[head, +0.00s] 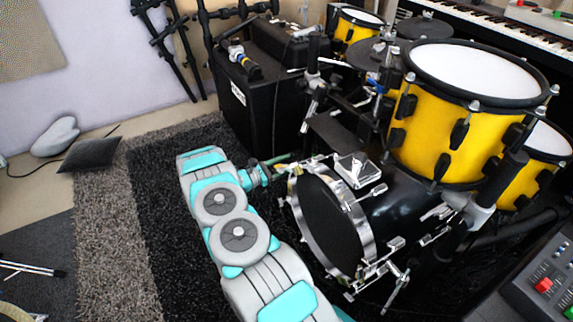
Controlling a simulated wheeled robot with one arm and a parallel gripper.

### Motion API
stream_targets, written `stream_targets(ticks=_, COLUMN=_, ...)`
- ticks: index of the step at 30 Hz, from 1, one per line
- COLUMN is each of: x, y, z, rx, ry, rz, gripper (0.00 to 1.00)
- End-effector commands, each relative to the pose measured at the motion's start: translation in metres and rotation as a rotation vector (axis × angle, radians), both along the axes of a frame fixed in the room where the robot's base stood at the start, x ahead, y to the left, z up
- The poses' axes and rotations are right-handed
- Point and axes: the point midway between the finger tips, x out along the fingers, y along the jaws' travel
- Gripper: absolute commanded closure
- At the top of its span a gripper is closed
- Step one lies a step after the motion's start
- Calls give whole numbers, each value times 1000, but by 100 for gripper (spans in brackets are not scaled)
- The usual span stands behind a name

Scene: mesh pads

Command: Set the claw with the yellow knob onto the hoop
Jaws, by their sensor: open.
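The bass drum's chrome hoop (364,246) faces left at the middle of the head view, around a dark drum head. My arm reaches up from the bottom, and my gripper (282,164) is at the hoop's upper left edge. The gripper is open, with a greenish finger pointing right toward the hoop. A small yellowish part (293,171) shows right beside the fingertips, at the hoop. It may be the claw with the yellow knob, but it is too small to be sure. I cannot tell whether it sits on the hoop or touches a finger.
Yellow drums (434,125) stand above the bass drum on the right. A black amplifier box (250,110) stands behind my gripper, with small metal and blue parts (240,58) on top. A mixer (545,285) is at bottom right.

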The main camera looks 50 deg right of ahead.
Motion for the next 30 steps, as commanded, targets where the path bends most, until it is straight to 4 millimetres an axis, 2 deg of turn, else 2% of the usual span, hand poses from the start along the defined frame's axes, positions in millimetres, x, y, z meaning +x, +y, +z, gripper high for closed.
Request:
stream_targets(ticks=5, x=0, y=0, z=0, rx=0, ry=0, rz=0, gripper=41)
stream_targets(ticks=21, x=0, y=0, z=0, rx=0, ry=0, rz=0, gripper=100)
stream_targets(ticks=30, x=1, y=0, z=1, rx=-3, ry=-5, rz=0, gripper=100)
